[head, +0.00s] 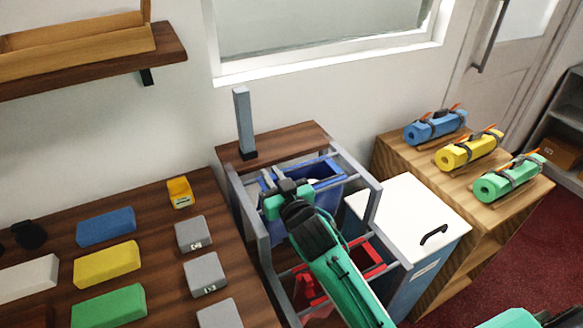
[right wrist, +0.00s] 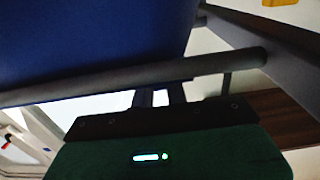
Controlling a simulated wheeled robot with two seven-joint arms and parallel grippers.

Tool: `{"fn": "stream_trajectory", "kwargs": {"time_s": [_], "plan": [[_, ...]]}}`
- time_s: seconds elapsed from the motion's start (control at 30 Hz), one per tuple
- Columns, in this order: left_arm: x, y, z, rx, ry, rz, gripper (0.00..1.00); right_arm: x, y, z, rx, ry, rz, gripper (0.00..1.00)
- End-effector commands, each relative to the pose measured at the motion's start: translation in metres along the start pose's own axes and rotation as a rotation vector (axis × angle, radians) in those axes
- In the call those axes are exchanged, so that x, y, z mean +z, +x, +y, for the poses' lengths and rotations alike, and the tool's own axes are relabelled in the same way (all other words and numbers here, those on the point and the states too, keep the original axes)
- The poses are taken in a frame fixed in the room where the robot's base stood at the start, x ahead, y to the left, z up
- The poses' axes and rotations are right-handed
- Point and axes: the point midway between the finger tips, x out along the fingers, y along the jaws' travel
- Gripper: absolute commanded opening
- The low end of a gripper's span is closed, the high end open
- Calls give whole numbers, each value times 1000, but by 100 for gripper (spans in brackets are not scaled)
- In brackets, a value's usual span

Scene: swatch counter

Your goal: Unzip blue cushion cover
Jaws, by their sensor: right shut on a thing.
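A blue piece (head: 333,192), which I take to be the blue cushion cover, sits inside a grey frame (head: 262,215). In the right wrist view, the blue piece (right wrist: 90,45) fills the upper left, with a grey bar (right wrist: 150,77) along its lower edge. No zipper shows clearly in either view. My right gripper (head: 283,184) is at the frame's upper left, beside the blue piece. In the right wrist view, its fingers (right wrist: 160,95) meet the grey bar and seem shut on it; their tips are partly hidden. My left gripper is not in view.
A red piece (head: 365,262) sits lower in the frame. A dark table (head: 155,205) at left holds coloured and grey blocks. A white-topped cabinet (head: 405,212) stands right of the frame, beside a wooden shelf (head: 396,150) with rolled mats. A grey post (head: 243,120) stands behind.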

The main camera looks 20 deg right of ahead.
Motion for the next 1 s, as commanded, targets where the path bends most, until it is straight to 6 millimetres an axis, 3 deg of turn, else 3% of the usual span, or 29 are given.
{"fn": "stream_trajectory", "kwargs": {"time_s": [0.2, 0.6, 0.63, 0.73, 1.0], "plan": [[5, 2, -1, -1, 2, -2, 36, 0, 0, -15, 1, 0, 1, 0], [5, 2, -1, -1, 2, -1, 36, 0, 0, -19, -3, 1, 1, 0], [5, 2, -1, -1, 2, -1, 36, 0, 0, -19, -3, 1, 1, 18], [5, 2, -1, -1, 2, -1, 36, 0, 0, -19, -3, 1, 1, 36], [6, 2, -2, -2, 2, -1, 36, 0, 0, -18, 0, 0, 1, 36]]}}
